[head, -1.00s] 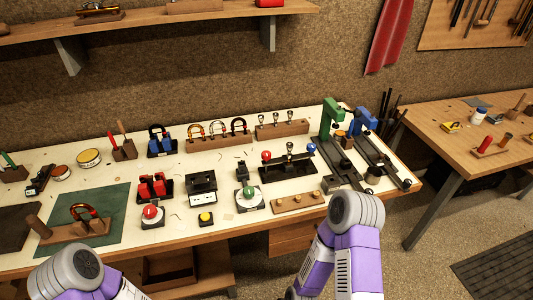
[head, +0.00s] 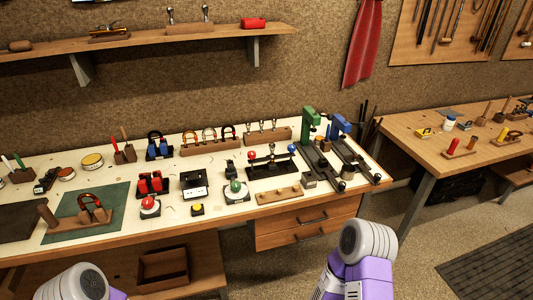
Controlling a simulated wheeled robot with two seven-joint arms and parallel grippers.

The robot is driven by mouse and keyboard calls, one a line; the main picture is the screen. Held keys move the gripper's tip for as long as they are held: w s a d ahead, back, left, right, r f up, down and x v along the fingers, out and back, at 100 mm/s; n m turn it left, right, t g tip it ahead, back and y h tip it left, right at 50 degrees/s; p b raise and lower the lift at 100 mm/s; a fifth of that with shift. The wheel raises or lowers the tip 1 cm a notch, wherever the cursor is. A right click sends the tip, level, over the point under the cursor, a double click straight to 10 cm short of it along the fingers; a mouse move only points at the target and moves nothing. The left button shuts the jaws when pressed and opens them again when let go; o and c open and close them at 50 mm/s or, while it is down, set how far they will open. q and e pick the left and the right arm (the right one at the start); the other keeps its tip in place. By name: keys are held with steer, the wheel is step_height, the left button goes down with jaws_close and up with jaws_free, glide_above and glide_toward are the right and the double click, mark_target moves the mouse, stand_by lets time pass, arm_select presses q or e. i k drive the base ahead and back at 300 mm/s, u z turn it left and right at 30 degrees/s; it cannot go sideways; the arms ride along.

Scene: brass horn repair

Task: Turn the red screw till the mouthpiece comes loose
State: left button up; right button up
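A dark puller-like fixture (head: 285,169) stands on the workbench, right of centre. It has a red ball-ended screw (head: 251,155) at its left and a blue one (head: 292,149) at its right. A small silver mouthpiece (head: 271,152) stands upright between them; whether it is tight or loose I cannot tell. Neither gripper is in view. Only upper parts of my two arms show at the bottom edge, well short of the fixture.
A wooden block with pegs (head: 280,195) lies in front of the fixture. A second table (head: 455,160) is at the right.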

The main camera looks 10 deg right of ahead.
mark_target(252, 154)
steer(key=z, duration=1.45)
steer(key=i, duration=1.05)
steer(key=u, duration=2.05)
